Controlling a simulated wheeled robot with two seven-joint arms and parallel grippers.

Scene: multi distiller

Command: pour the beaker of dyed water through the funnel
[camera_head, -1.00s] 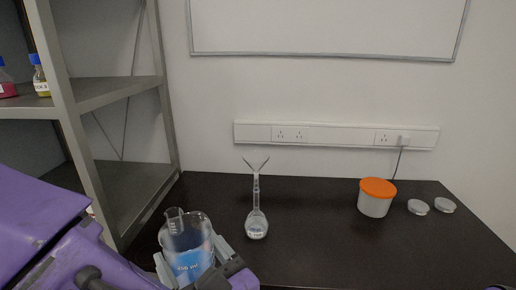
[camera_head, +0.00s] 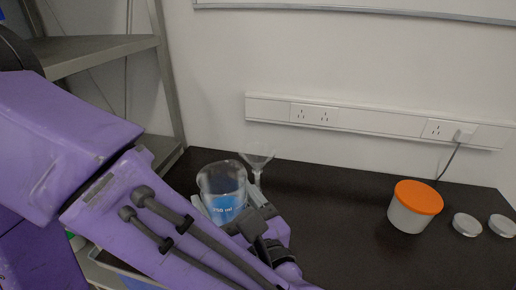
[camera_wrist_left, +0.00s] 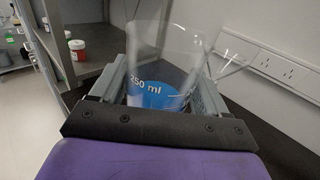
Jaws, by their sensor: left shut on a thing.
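My left gripper (camera_head: 232,212) is shut on the beaker (camera_head: 221,182), a clear glass vessel with blue liquid low inside and a "250 ml" mark. The beaker looks close to upright, just left of the funnel. It also fills the middle of the left wrist view (camera_wrist_left: 165,55), between both fingers. The clear funnel (camera_head: 257,157) stands right behind the gripper with its cone up. The flask under it is hidden by my gripper and arm. In the left wrist view the funnel (camera_wrist_left: 232,58) shows at the beaker's right. My right gripper is not in view.
A white tub with an orange lid (camera_head: 418,197) stands on the black table (camera_head: 340,220) at the right, beside two small clear dishes (camera_head: 467,224). A metal shelf (camera_head: 95,50) rises at the left. The table's middle right is clear.

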